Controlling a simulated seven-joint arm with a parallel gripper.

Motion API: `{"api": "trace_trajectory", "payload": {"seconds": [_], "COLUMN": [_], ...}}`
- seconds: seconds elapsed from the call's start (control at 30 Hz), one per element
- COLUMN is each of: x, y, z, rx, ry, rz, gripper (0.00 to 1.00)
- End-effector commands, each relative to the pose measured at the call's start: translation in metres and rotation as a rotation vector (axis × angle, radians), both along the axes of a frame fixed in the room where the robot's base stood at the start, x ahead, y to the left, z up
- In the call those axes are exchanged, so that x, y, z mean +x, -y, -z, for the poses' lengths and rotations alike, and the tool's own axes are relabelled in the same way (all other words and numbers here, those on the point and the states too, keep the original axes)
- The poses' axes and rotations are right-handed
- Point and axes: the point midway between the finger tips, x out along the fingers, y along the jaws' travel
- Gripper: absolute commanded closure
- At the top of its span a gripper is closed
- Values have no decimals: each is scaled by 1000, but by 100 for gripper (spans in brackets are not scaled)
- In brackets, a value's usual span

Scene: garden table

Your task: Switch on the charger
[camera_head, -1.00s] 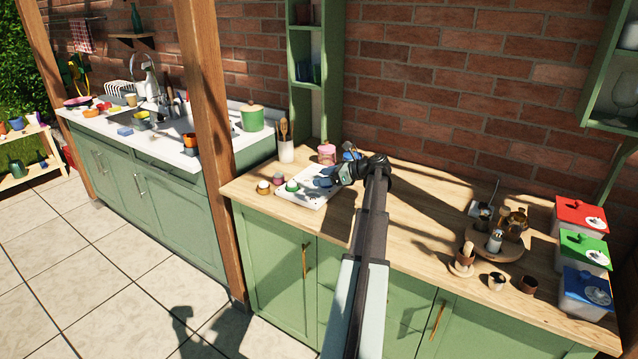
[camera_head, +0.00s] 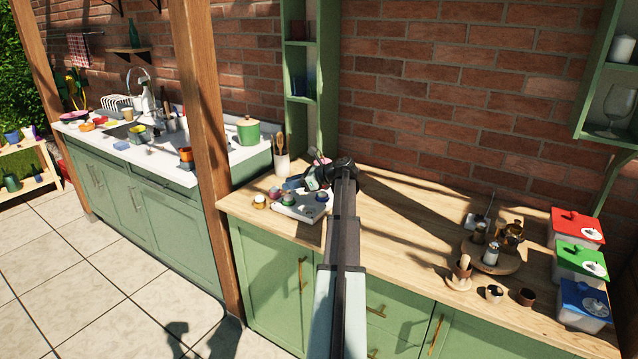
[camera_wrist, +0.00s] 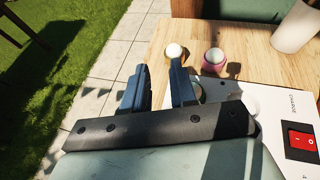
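The charger is a white board (camera_head: 291,211) on the left end of the wooden counter. In the wrist view its white face (camera_wrist: 271,112) shows at the right, with printed lettering and a red rocker switch (camera_wrist: 302,141) in a black frame. I cannot tell the switch's position. My gripper (camera_head: 291,184) is above the board's back left side in the head view. In the wrist view my gripper (camera_wrist: 159,66) has its two blue fingers apart, with nothing visible held. The switch lies to the right of the fingers. My gripper's body hides part of the board.
A cream-topped round piece (camera_wrist: 173,51) and a pink one (camera_wrist: 214,57) stand on the counter beyond the fingers. A white utensil pot (camera_head: 281,164) stands behind. Green (camera_head: 297,199) and blue (camera_head: 321,197) round pieces are at the board. The counter's middle is clear.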

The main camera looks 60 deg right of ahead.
Motion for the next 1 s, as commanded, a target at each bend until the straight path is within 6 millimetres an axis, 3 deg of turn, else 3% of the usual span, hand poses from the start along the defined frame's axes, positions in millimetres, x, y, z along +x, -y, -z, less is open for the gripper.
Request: {"api": "trace_trajectory", "payload": {"seconds": [0.1, 0.27, 0.47, 0.77, 1.0], "x": [30, 62, 92, 103, 82], "y": [-19, -38, -50, -28, 16], "z": [-18, -32, -34, -27, -25], "rx": [-19, -69, -193, -500, -787], "ry": [10, -24, -151, -395, -602], "rz": [-42, -87, -116, -140, -183], "gripper": [85, 100, 100, 100, 100]}}
